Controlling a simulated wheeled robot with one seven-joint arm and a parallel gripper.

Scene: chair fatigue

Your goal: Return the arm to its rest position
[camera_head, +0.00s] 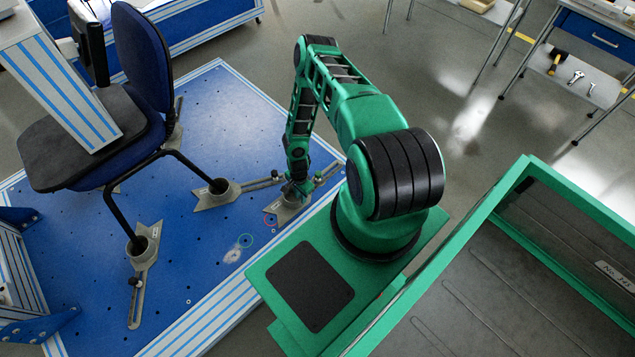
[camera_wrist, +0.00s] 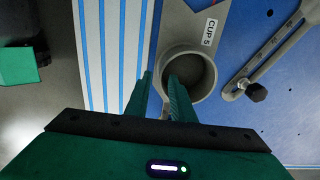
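My green arm reaches out over the blue test platform (camera_head: 200,235), bent at the elbow, with its end pointing down. My gripper (camera_head: 298,190) is low at a grey cup fixture (camera_head: 283,208) near the platform's right edge. In the wrist view, my gripper (camera_wrist: 160,78) has its two green fingers apart, with a gap between them.
A blue chair (camera_head: 145,60) stands on the platform, its feet in grey cups (camera_head: 140,250). A striped beam (camera_head: 60,80) lies over its seat. My green-rimmed tray (camera_head: 510,190) is at right. A bench with tools (camera_head: 575,75) stands at the upper right. Open floor lies behind my arm.

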